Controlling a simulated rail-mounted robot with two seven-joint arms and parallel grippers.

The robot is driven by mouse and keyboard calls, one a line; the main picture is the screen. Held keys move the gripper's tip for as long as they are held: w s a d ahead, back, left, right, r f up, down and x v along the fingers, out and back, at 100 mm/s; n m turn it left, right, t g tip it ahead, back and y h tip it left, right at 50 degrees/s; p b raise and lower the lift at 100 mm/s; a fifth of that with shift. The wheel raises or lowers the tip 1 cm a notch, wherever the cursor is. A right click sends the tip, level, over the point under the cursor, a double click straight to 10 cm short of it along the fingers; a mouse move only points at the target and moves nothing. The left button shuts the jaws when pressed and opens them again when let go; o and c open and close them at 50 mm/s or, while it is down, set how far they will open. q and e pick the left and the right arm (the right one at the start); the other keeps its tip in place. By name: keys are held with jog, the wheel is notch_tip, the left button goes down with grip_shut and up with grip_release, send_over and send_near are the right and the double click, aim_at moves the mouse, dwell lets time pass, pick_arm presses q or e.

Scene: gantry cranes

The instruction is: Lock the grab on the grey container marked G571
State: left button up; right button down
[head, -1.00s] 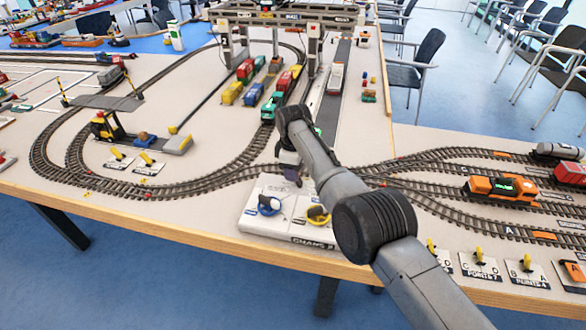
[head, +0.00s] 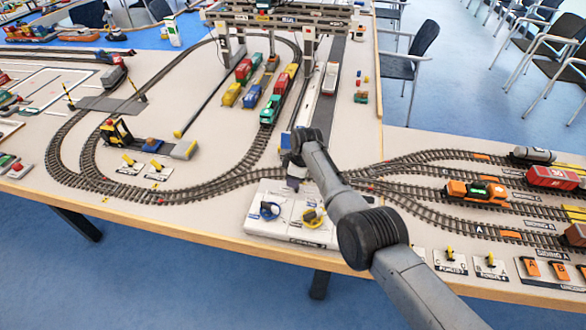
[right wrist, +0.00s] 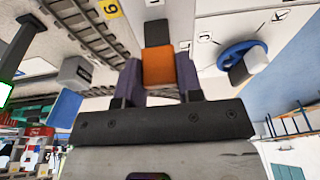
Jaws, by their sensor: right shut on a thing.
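My right gripper (head: 293,180) is low over the back edge of the white crane control panel (head: 275,228), mostly hidden behind my wrist in the head view. In the right wrist view its two purple-grey fingers (right wrist: 158,75) are shut on an orange block-like control piece (right wrist: 158,68) with a dark end. The panel carries a blue wheel (head: 269,210), also seen in the right wrist view (right wrist: 240,60), and a yellow wheel (head: 312,217). The gantry crane (head: 285,20) stands at the back. I cannot make out a grey container marked G571 or the grab's lock. My left gripper is out of view.
Several coloured wagons (head: 254,92) stand on tracks below the crane. An orange locomotive (head: 475,192) and a red wagon (head: 552,177) are at the right. Yellow point levers (head: 450,254) line the front edge. A yellow-black buffer crane (head: 115,130) is at the left.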

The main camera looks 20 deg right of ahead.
jog(key=shift+s+d+r+t+y+p, duration=0.3)
jog(key=shift+d+t+y+p, duration=0.45)
jog(key=shift+p, duration=1.8)
jog(key=shift+s+d+f+y+p, duration=0.15)
jog(key=shift+s+y+p, duration=0.1)
jog(key=shift+y+p, duration=0.5)
jog(key=shift+s+d+f+t+y+p, duration=0.15)
jog(key=shift+d+t+y+p, duration=0.15)
jog(key=shift+t+y, duration=0.25)
jog(key=c, duration=0.8)
grip_release()
jog(key=shift+o, duration=0.2)
